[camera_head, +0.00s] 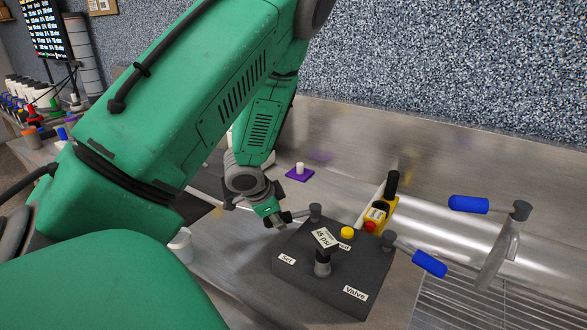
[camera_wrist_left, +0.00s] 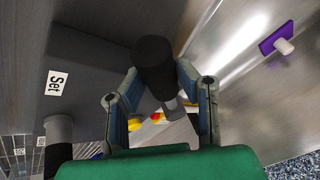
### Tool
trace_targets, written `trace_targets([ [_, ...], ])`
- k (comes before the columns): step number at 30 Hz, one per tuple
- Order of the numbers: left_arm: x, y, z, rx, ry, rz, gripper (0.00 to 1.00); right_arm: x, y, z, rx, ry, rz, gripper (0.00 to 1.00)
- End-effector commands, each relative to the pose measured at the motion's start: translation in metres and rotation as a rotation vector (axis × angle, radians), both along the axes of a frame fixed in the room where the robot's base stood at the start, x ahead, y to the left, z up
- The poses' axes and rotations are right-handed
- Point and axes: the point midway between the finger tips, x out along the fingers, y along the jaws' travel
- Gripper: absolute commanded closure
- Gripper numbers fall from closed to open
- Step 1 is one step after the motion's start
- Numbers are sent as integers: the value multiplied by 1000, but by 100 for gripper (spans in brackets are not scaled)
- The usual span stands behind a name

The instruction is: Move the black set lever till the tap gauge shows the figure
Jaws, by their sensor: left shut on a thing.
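A dark grey control box (camera_head: 300,255) stands on the metal bench, with white labels reading Set (camera_head: 287,259) and Valve (camera_head: 355,293). My left gripper (camera_head: 276,218) is at the box's far left edge, shut on the black set lever (camera_wrist_left: 157,66). In the left wrist view the lever's black grip lies between the two fingers (camera_wrist_left: 160,98). A small tilted white card (camera_head: 325,237) with dark figures stands over the box; I cannot read it surely. The tap gauge's reading cannot be told. My right gripper is not in view.
A blue-handled lever (camera_head: 429,263) sticks out at the box's right; another blue handle (camera_head: 468,204) is farther right. A yellow unit (camera_head: 390,205) stands behind the box. A purple base with a white peg (camera_head: 299,173) lies behind my gripper. A white cup (camera_head: 181,245) stands left.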

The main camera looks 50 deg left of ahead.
Motion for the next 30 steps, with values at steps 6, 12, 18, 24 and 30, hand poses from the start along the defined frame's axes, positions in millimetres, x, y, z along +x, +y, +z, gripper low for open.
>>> trace_targets([
  [6,-7,-3,-6,0,23,-4,100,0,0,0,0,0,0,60],
  [12,-7,-3,-6,0,22,-5,53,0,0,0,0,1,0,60],
  [18,-5,-2,-3,1,12,-6,53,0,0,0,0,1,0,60],
  [24,-6,-3,4,3,6,-6,53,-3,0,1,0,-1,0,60],
  [30,-18,-8,34,5,3,-6,53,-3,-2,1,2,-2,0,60],
])
